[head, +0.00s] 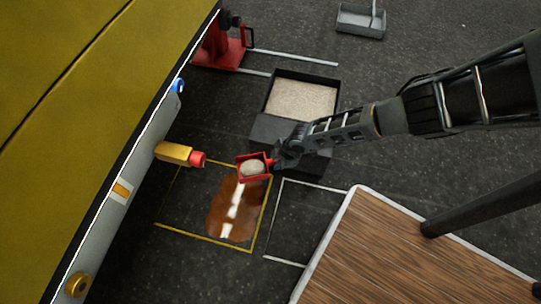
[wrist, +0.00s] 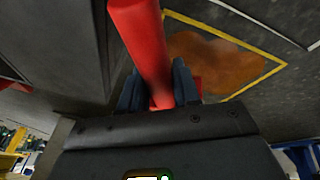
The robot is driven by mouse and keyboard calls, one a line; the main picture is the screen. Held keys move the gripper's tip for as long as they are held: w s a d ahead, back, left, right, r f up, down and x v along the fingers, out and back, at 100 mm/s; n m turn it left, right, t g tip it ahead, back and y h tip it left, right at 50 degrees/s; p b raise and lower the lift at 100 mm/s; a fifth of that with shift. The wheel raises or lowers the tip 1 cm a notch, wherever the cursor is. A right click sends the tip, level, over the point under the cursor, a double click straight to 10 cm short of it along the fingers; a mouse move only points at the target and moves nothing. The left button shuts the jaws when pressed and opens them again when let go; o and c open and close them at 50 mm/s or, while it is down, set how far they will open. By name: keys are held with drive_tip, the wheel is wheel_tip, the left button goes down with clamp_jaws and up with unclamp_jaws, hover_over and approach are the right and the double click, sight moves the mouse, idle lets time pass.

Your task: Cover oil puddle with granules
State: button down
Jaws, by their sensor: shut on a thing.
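My gripper (head: 283,160) is shut on the red handle of a scoop (head: 253,167). The red scoop holds a heap of pale granules and hangs over the upper end of the oil puddle. In the wrist view the red handle (wrist: 146,50) runs up between the fingers (wrist: 158,90). The brown oil puddle (head: 217,212) lies on the dark floor inside a yellow outline, with bright reflections on it; no granules show on it. It also shows in the wrist view (wrist: 215,62). An open dark bin of pale granules (head: 302,98) stands behind my gripper.
A yellow machine body (head: 60,60) fills the left, with a yellow and red fitting (head: 180,154) jutting toward the puddle. A red stand (head: 219,50) is at the upper left. A grey tray (head: 360,20) is at the top. A wooden surface (head: 400,250) is at the lower right.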

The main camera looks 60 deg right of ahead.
sight(266, 161)
drive_tip(key=shift+w+a+r+g+h+p, duration=0.3)
drive_tip(key=shift+w+a+r+p, duration=0.1)
drive_tip(key=shift+p, duration=0.3)
drive_tip(key=shift+w+a+r+g+h+p, duration=0.35)
drive_tip(key=shift+w+a+g+h, duration=0.15)
drive_tip(key=shift+g, duration=0.1)
drive_tip(key=shift+w+a+r+n+g+h+b, duration=0.15)
drive_tip(key=shift+w+a+r+g+h+b, duration=0.05)
drive_tip(key=shift+w+a+g+h+b, duration=0.25)
drive_tip(key=shift+w+a+r+n+g+h+b, duration=0.2)
drive_tip(key=shift+w+g+h+b, duration=0.1)
drive_tip(key=shift+g+h+b, duration=0.25)
drive_tip(key=w+a+g+h+b, duration=0.1)
drive_tip(key=r+g+h+b, duration=0.1)
drive_tip(key=b, duration=0.1)
drive_tip(key=shift+w+a+r+b, duration=0.2)
drive_tip(key=shift+w+a+b, duration=0.1)
drive_tip(key=shift+w+a, duration=0.05)
drive_tip(key=shift+s+a+r, duration=0.2)
drive_tip(key=shift+s+a, duration=0.05)
drive_tip(key=shift+a, duration=0.25)
drive_tip(key=s+a+p, duration=0.1)
drive_tip(key=s+a, duration=0.1)
drive_tip(key=a, duration=0.5)
drive_tip(key=s+a+p, duration=0.1)
drive_tip(key=s+a, duration=0.1)
drive_tip(key=a, duration=0.5)
drive_tip(key=shift+s, duration=0.3)
drive_tip(key=shift+a, duration=0.1)
